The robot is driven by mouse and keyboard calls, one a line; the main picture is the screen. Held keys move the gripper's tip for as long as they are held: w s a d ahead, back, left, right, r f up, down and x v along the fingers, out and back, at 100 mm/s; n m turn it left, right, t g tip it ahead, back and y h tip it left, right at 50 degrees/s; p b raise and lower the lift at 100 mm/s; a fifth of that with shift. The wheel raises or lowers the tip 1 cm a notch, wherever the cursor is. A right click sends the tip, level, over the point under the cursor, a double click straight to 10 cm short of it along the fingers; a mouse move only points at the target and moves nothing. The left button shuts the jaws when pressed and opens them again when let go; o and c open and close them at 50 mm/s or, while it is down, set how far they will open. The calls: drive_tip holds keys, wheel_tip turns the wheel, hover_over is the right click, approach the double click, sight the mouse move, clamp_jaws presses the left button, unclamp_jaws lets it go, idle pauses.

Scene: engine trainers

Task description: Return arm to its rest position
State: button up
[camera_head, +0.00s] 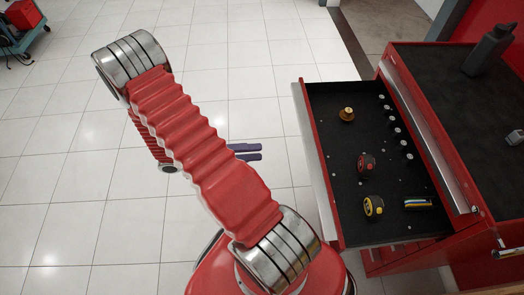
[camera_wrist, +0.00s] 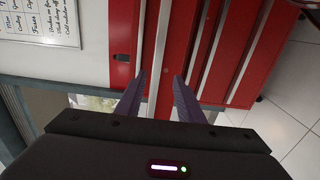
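My red ribbed arm rises from my base in the head view and bends at a silver joint at the upper left. My gripper (camera_head: 261,152) shows partly behind the arm, as two purple fingers over the white floor, to the left of the open drawer. In the wrist view my gripper (camera_wrist: 160,75) has its two purple fingers apart, with nothing held between them. The rest of the forearm is largely hidden behind the upper arm.
An open drawer (camera_head: 345,221) of a red tool cabinet (camera_head: 390,258) holds two tape measures (camera_head: 366,165) (camera_head: 374,206), a brass part (camera_head: 347,114) and several small pieces. A dark bottle (camera_head: 489,48) stands on the cabinet. A cart (camera_head: 22,42) is far left. The tiled floor between is clear.

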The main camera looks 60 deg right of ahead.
drive_tip(key=shift+w, duration=0.1)
idle(0.3)
drive_tip(key=x, duration=1.2)
drive_tip(key=shift+a, duration=0.1)
idle(0.5)
